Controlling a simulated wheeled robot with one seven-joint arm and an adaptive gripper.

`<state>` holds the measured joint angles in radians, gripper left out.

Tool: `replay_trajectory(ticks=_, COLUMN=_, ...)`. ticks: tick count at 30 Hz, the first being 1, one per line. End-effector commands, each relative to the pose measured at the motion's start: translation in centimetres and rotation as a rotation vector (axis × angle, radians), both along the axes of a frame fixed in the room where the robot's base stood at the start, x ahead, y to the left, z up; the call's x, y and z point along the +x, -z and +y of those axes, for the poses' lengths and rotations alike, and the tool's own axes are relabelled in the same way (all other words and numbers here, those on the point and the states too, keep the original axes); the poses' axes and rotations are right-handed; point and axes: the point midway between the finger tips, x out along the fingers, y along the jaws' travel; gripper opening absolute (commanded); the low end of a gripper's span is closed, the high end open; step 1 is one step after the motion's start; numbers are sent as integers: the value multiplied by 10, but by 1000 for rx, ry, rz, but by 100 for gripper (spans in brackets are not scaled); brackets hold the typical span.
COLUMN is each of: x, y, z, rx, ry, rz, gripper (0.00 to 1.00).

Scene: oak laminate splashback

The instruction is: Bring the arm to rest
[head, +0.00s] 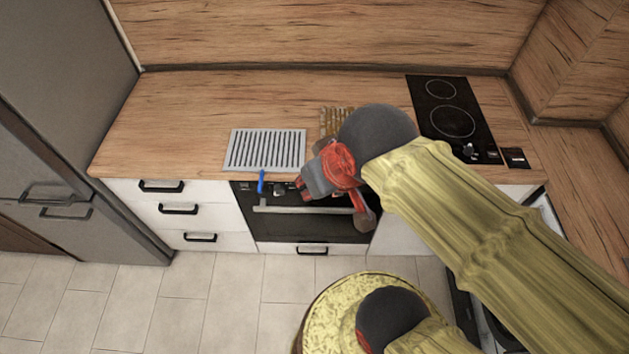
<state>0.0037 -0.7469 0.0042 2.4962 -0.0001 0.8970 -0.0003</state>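My arm, with yellow-olive sleeves and dark grey joints, reaches in from the lower right over the counter's front edge. Its red and grey wrist end is in front of the oven. My gripper (364,215) seems to point downward there, in front of the oven's right side. It is small and partly hidden by the wrist, so I cannot tell whether its fingers are open or shut. I see nothing clearly held in it.
A wooden slatted item (335,118) is partly behind my arm. A black hob (450,105) is right; a grey fridge (70,110) is left.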

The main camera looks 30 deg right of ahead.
Motion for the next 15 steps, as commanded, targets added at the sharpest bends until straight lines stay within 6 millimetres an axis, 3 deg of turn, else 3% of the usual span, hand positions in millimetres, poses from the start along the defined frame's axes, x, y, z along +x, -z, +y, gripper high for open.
replay_trajectory(ticks=10, x=-2, y=2, z=1, rx=0, ry=-4, rz=0, gripper=18)
replay_trajectory(ticks=15, x=-2, y=21, z=1, rx=0, ry=-4, rz=0, gripper=18)
